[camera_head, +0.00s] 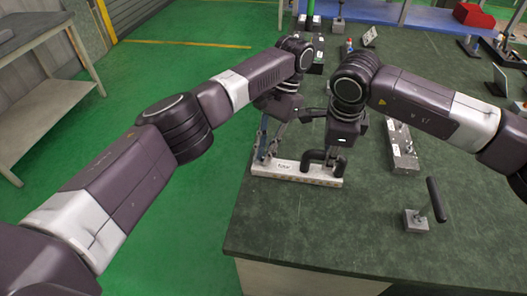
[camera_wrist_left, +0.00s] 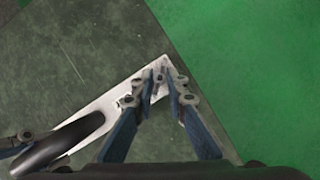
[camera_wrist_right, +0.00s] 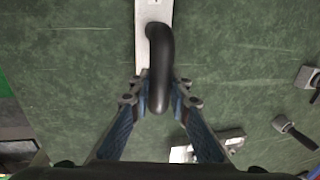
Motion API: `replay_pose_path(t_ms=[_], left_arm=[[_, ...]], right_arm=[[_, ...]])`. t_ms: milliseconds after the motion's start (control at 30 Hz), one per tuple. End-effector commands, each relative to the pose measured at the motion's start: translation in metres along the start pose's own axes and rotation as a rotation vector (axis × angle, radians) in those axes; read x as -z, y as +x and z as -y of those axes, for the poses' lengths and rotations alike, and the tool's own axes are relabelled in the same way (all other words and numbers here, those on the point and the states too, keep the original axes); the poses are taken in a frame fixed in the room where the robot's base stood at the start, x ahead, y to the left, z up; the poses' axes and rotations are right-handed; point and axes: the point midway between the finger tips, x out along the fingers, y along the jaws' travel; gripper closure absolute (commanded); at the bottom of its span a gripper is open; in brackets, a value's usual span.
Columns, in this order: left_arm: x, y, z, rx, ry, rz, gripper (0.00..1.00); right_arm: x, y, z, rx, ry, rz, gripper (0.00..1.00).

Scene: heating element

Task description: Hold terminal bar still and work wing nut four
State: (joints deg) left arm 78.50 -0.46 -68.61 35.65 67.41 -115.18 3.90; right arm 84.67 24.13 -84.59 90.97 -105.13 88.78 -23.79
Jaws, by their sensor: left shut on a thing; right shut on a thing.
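The terminal bar (camera_head: 297,175) is a long white bar with a dark label. It lies flat near the left edge of the dark green table. A thick black bent handle (camera_head: 318,156) rises from its right part. My right gripper (camera_wrist_right: 158,100) is shut on this handle, one finger on each side. My left gripper (camera_wrist_left: 161,76) is at the other end of the bar, its fingertips close together on a small grey metal part, which looks like a wing nut but is mostly hidden between the fingers. The other wing nuts cannot be made out.
A long grey fixture (camera_head: 402,150) lies behind my right gripper. Several small items stand at the back. The table front is clear.

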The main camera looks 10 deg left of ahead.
Motion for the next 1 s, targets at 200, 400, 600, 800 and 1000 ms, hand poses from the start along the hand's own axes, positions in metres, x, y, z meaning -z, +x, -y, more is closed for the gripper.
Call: replay_pose_path(t_ms=[200, 400, 600, 800, 1000], left_arm=[[-0.0003, -0.0004, -0.0013, 0.081, 0.19, -0.001, 1.0], [-0.0007, -0.0003, -0.0034, 0.147, 0.353, -0.001, 1.0], [-0.0013, -0.0001, -0.0043, 0.2, 0.481, -0.001, 1.0], [-0.0016, 0.0002, -0.0056, 0.235, 0.568, -0.001, 1.0], [-0.0018, 0.0003, -0.0061, 0.252, 0.611, -0.001, 1.0]], right_arm=[[0.0004, 0.0005, -0.0003, -0.001, 0.0, -0.001, 1.0], [0.0004, 0.0005, -0.0003, -0.001, 0.0, -0.001, 1.0], [0.0002, 0.0004, -0.0003, -0.001, 0.0, -0.001, 1.0], [0.0002, 0.0005, -0.0004, -0.001, 0.0, 0.0, 1.0], [0.0, 0.0004, -0.0003, -0.001, 0.0, 0.0, 1.0]])
